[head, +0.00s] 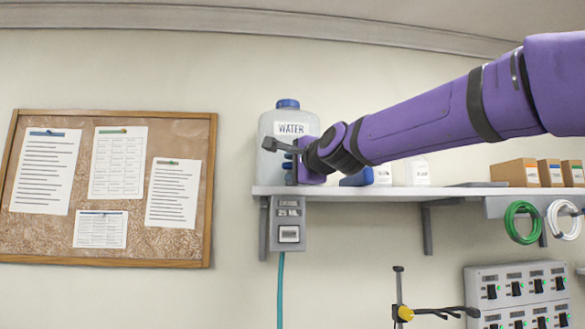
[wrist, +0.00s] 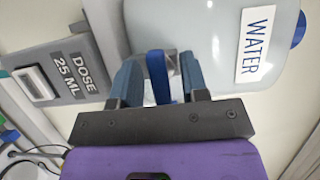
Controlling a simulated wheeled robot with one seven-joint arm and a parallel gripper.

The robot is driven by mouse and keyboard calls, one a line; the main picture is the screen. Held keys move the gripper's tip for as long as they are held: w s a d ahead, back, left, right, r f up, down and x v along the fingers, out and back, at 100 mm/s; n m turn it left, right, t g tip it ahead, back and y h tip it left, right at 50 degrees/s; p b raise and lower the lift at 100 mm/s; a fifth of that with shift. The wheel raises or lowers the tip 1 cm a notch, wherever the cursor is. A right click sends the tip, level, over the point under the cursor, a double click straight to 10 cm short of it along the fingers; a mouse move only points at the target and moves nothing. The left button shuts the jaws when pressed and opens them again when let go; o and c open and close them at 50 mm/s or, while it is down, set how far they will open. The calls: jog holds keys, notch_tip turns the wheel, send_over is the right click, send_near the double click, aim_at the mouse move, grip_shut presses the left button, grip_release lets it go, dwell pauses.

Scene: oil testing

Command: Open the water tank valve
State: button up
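The water tank (head: 290,108) is a translucent grey-blue jug with a blue cap and a WATER label. It stands on the left end of the wall shelf. In the wrist view the tank (wrist: 215,60) fills the upper right, tilted by the camera angle. The valve's blue lever (wrist: 158,78) sticks out between the two fingers of my gripper (wrist: 161,85). The fingers are apart, one on each side of the lever, with a visible gap on the right. I cannot tell whether the left finger touches it. In the head view my arm partly hides the valve.
A grey dose box (head: 289,236) marked 25 ML hangs below the shelf (head: 365,191); it also shows in the wrist view (wrist: 60,78). Bottles and orange boxes (head: 515,172) stand farther right on the shelf. A corkboard (head: 110,190) hangs at left.

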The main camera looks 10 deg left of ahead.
grip_shut()
jog(key=shift+n+g, duration=0.3)
jog(key=shift+n, duration=0.4)
jog(key=shift+n+g+h, duration=0.3)
jog(key=shift+n+h, duration=0.3)
jog(key=shift+n, duration=0.6)
jog(key=n+h, duration=0.2)
jog(key=n, duration=0.1)
jog(key=shift+g, duration=0.3)
jog(key=n+h, duration=0.2)
jog(key=n, duration=0.1)
jog(key=shift+n, duration=0.3)
jog(key=shift+n+h, duration=1.1)
jog(key=shift+n, duration=0.4)
